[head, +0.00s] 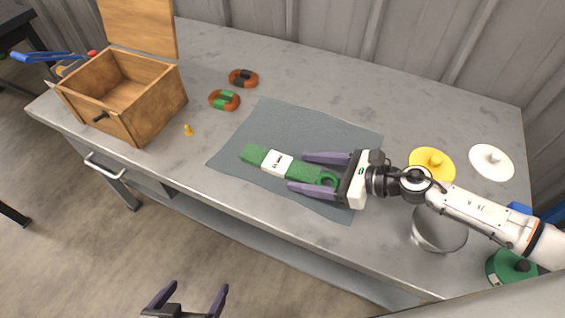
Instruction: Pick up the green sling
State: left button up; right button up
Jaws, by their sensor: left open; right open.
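A green sling (254,155) with a white label band lies on a grey mat (265,120) on the workbench. Its right end has a round loop. My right gripper (298,171) is open just above or at the sling's right end, with one finger on each side of the loop end. I cannot tell how high the fingers are above the mat. My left gripper (186,300) is open and empty at the bottom of the view, in front of the bench and away from the sling.
An open wooden box (150,104) stands at the left. Orange-brown rings, one with green (224,100) and one with black (244,78), lie behind the mat. A small yellow piece (188,130) is near the box. Yellow (431,166) and white (491,161) discs and a metal bowl (438,232) are at the right.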

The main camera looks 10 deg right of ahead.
jog(key=c, duration=1.3)
jog(key=shift+r, duration=0.1)
